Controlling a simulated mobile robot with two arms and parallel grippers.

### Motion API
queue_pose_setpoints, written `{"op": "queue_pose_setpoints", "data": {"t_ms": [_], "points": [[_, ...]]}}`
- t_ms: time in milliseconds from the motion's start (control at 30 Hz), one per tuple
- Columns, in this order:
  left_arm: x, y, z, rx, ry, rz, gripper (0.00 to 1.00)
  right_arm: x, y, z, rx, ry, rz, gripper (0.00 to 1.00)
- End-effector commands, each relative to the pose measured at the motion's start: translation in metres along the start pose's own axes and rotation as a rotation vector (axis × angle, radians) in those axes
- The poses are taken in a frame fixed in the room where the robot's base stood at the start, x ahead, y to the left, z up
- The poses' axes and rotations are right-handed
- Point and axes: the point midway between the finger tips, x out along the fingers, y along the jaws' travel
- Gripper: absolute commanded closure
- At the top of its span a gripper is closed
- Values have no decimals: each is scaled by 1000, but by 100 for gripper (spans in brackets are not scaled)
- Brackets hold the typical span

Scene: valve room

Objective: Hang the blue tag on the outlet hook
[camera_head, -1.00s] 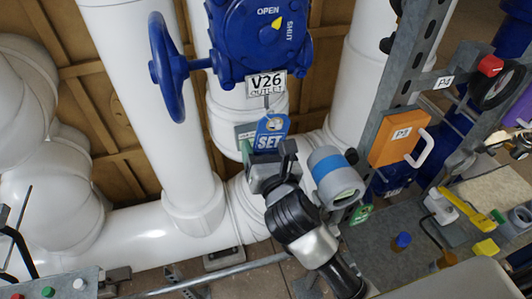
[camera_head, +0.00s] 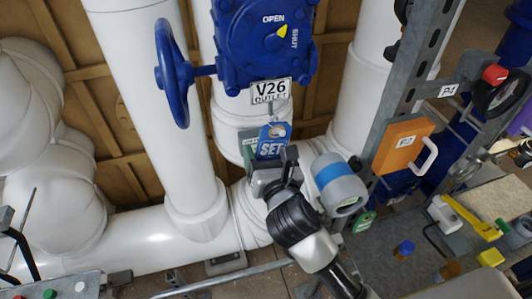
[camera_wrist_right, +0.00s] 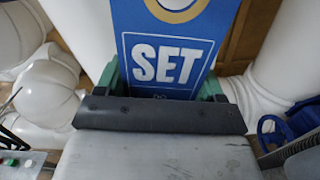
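The blue tag (camera_head: 271,143), marked SET, stands nearly upright with its hole at the top. The outlet hook (camera_head: 270,107) hangs below the V26 OUTLET plate (camera_head: 271,90). The tag's top is just under the hook; I cannot tell whether the hook passes through the hole. My right gripper (camera_head: 275,166) is shut on the tag's lower part. In the right wrist view the tag (camera_wrist_right: 165,62) rises straight up behind the dark gripper edge (camera_wrist_right: 160,114), which hides its lower end. Its hole is cut off at the top. My left gripper is not in view.
A blue valve (camera_head: 262,45) with a handwheel (camera_head: 172,75) is above. White pipes (camera_head: 160,100) stand on both sides. A grey cylinder with a blue band (camera_head: 338,182) is close right of my gripper. An orange box (camera_head: 402,145) hangs on the metal post to the right.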

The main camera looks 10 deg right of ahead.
Motion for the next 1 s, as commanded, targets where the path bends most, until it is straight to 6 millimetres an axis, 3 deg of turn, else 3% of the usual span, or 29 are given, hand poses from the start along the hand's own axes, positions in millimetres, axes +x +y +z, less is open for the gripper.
{"op": "queue_pose_setpoints", "data": {"t_ms": [33, 167, 533, 1000], "points": [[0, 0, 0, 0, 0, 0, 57, 0, 0, 0, 0, 0, 0, 23], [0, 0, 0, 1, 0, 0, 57, 0, 0, 0, 0, 0, 0, 6], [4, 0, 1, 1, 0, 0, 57, -9, 0, -2, 0, 1, 1, 6], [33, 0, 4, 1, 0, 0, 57, -94, 0, -3, 1, 2, 1, 6]]}}
